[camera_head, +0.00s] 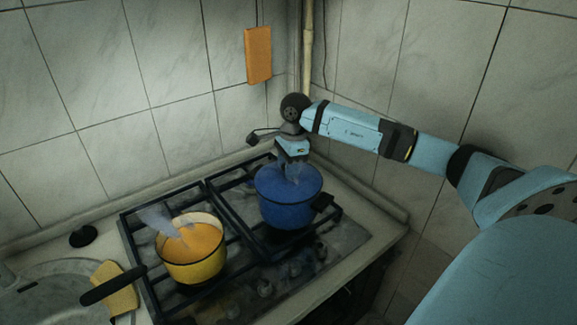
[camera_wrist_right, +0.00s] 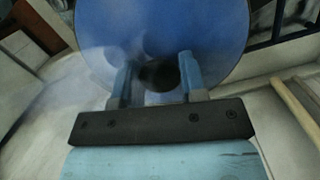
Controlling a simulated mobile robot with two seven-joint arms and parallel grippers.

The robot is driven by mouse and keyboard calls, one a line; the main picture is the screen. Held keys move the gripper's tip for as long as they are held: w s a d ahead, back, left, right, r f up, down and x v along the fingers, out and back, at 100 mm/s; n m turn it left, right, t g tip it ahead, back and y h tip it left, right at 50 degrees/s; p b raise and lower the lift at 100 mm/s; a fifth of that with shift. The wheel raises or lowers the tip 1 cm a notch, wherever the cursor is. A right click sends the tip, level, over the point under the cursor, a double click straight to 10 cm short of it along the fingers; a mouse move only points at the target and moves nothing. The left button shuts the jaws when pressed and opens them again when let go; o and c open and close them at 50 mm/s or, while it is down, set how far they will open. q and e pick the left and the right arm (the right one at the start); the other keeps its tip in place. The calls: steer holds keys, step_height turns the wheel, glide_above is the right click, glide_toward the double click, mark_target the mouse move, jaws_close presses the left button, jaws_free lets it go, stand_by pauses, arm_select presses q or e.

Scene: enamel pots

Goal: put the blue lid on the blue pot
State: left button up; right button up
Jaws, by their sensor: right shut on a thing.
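The blue pot (camera_head: 287,214) stands on the back right part of the stove, with a dark side handle at its right. My right gripper (camera_head: 292,160) reaches down over it from above. In the right wrist view my right gripper (camera_wrist_right: 160,80) is shut on the dark knob of the blue lid (camera_wrist_right: 160,28). In the head view the lid (camera_head: 270,180) lies level across the pot's mouth, at or very close to the rim. I cannot tell whether it touches the rim all round. Steam blurs this spot. My left gripper is out of view.
A yellow pot (camera_head: 193,262) with orange contents steams at the left, its dark long handle (camera_head: 112,286) pointing left. A yellow sponge-like thing (camera_head: 118,294) lies beside the sink (camera_head: 45,292). An orange board (camera_head: 258,55) hangs on the tiled wall behind.

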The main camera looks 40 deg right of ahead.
steer(key=o, duration=1)
steer(key=shift+r, duration=0.1)
steer(key=r, duration=0.5)
steer(key=d+r+b, duration=0.1)
steer(key=r, duration=0.1)
steer(key=shift+s+r, duration=0.15)
steer(key=shift+r, duration=0.05)
steer(key=shift+a, duration=0.1)
steer(key=shift+f, duration=0.1)
